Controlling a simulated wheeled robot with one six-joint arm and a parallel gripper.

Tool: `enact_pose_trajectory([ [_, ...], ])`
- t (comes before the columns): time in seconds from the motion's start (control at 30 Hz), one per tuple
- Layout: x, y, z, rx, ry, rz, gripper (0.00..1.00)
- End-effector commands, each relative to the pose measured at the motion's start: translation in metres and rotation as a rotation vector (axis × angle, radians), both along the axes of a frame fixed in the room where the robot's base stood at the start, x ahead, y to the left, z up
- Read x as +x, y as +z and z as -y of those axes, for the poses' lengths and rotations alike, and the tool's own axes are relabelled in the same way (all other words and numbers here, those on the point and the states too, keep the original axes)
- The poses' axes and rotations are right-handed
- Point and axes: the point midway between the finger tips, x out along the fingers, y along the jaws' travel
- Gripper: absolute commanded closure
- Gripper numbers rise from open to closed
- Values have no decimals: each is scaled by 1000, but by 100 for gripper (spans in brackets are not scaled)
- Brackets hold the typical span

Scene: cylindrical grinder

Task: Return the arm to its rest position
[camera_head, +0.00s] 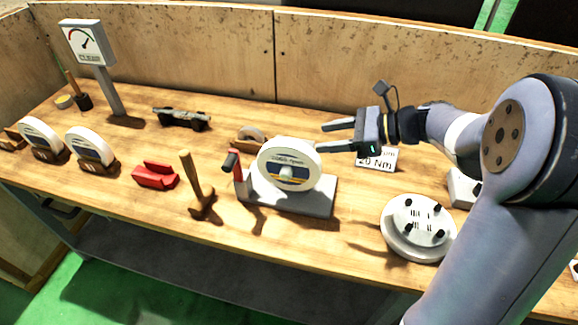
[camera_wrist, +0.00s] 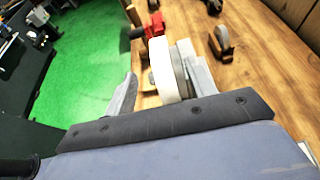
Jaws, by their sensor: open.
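My gripper (camera_head: 338,136) is open and empty. In the head view it points left above the wooden bench (camera_head: 228,160), behind and a little to the right of the white round wheel (camera_head: 289,164) on its grey stand. In the wrist view its two fingers (camera_wrist: 158,85) spread apart, with the white wheel (camera_wrist: 166,70) showing between them, farther off. I cannot tell the exact gap between fingers and wheel. My arm reaches in from the right side of the head view.
A hammer (camera_head: 199,190), a red block (camera_head: 155,175) and two white wheels (camera_head: 90,146) stand to the left. A gauge on a post (camera_head: 88,45) is at the back left. A round plate with black knobs (camera_head: 418,228) lies at the right front. Wooden panels edge the back.

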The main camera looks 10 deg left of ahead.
Motion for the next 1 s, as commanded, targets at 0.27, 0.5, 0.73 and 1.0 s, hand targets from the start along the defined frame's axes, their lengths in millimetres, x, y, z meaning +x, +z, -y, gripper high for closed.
enact_pose_trajectory([
  [0.27,-1,4,8,1,1,-1,47],
  [0.5,-1,3,5,1,1,-2,47],
  [0.73,1,-8,-22,1,4,-5,47],
  [1.0,4,-28,-69,-2,5,-6,47],
])
